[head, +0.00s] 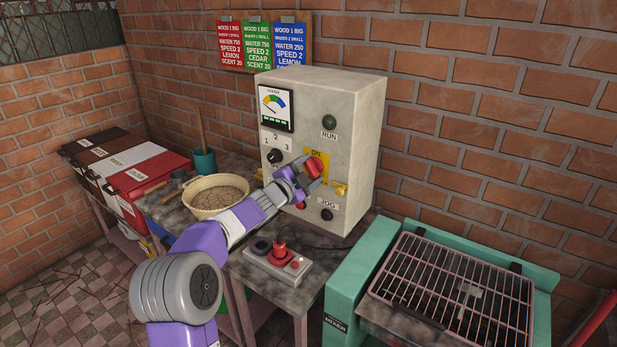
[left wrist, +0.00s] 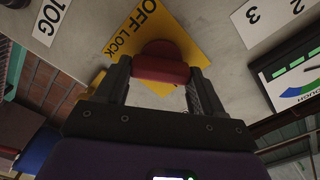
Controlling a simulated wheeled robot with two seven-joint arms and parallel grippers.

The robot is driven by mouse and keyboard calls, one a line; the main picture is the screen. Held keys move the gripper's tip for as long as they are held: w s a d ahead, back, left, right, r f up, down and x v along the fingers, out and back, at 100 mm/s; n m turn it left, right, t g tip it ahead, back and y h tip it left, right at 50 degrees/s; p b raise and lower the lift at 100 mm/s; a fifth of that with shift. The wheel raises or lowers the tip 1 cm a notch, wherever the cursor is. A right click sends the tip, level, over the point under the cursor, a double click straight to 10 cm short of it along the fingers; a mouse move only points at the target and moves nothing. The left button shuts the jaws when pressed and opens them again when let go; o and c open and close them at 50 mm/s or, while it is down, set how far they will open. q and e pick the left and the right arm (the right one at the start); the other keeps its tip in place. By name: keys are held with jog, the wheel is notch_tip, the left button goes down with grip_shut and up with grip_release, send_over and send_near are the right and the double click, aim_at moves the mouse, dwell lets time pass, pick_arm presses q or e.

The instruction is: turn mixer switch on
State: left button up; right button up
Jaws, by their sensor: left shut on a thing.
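The mixer's control box (head: 357,115) is a grey cabinet standing on the table against the brick wall. Its red switch handle (head: 314,166) sits on a yellow plate (head: 318,153) marked ON at the top in the head view. In the left wrist view the red handle (left wrist: 160,66) lies between the fingers, and the yellow plate (left wrist: 184,34) reads OFF and LOCK. My left gripper (head: 304,180) is shut on the red handle at the front of the box. The handle's exact angle is hard to tell. My right gripper is not in view.
A green-framed mixer with a metal grate (head: 455,285) stands at the right. A small control box with a red joystick (head: 279,253) sits on the table in front. A woven basket (head: 217,192) and a teal cup (head: 204,160) stand left of my left arm.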

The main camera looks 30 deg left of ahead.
pick_arm(q)
jog(key=m+b, duration=0.2)
jog(key=m, duration=0.1)
jog(key=shift+d+f+m, duration=0.1)
jog(key=shift+f+m, duration=0.1)
jog(key=shift+m, duration=0.1)
jog(key=shift+m+b, duration=0.75)
jog(key=shift+m, duration=0.85)
jog(key=o, duration=1)
jog(key=shift+o, duration=0.2)
jog(key=shift+s, duration=0.1)
jog(key=s, duration=0.7)
jog(key=shift+s+a, duration=0.2)
jog(key=shift+a, duration=0.15)
